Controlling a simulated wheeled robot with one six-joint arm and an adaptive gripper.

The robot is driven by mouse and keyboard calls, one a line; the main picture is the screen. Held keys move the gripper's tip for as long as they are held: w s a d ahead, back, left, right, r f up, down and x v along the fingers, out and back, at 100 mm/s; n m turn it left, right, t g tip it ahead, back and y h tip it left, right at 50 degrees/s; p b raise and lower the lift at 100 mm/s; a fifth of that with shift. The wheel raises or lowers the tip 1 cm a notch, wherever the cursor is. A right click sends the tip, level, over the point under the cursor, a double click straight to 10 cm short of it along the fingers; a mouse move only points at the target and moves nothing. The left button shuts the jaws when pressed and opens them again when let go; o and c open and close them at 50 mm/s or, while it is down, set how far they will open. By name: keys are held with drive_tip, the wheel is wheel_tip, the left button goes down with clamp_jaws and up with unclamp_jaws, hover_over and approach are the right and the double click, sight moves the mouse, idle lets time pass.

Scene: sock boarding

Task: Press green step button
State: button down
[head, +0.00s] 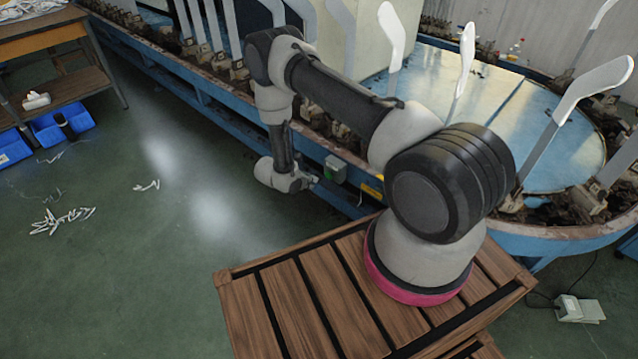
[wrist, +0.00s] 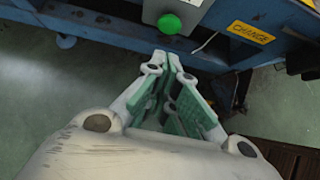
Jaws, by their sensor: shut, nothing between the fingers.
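The green step button (wrist: 169,24) is a round green cap on a pale box (wrist: 188,10) at the top of the wrist view, on the blue side of the machine. In the head view the button box (head: 335,169) sits low on the machine's side, with a small green patch on it. My gripper (wrist: 167,56) is shut and empty, its green-padded fingertips together just below the button in the wrist view. A small gap shows between tips and button in that picture; I cannot tell the depth. In the head view my gripper (head: 312,180) is close to the box's left.
A yellow "CHANGE" label (wrist: 250,31) is right of the button. The blue machine (head: 205,85) carries upright pale sock boards (head: 466,55). A slatted wooden platform (head: 290,300) is under my arm.

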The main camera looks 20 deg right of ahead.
drive_tip(key=shift+v, duration=2.6)
drive_tip(key=shift+a+f, duration=0.1)
drive_tip(key=shift+f, duration=0.05)
idle(0.5)
drive_tip(key=s+d+r+m+g+h, duration=0.1)
drive_tip(key=s+d+m+g, duration=0.1)
drive_tip(key=s+d, duration=0.25)
drive_tip(key=s+d+r+m+g, duration=0.1)
drive_tip(key=s+r+m+g, duration=0.15)
drive_tip(key=r, duration=0.55)
drive_tip(key=s+d+r+m+g+y, duration=0.1)
drive_tip(key=s+d+r+m, duration=0.2)
drive_tip(key=r, duration=0.5)
drive_tip(key=s+r+m+g, duration=0.2)
drive_tip(key=s+r+m, duration=0.15)
drive_tip(key=r, duration=0.45)
drive_tip(key=s+r+m+t+y, duration=0.2)
drive_tip(key=s+r, duration=0.4)
drive_tip(key=r, duration=0.4)
drive_tip(key=s+a+r+m+t+y, duration=0.1)
drive_tip(key=s+r+m+t+y, duration=0.2)
drive_tip(key=r, duration=0.7)
drive_tip(key=s+r+m+t+y, duration=0.3)
drive_tip(key=s+r+m, duration=0.3)
drive_tip(key=s+r, duration=0.5)
drive_tip(key=shift+a+t, duration=0.3)
drive_tip(key=shift+t, duration=0.05)
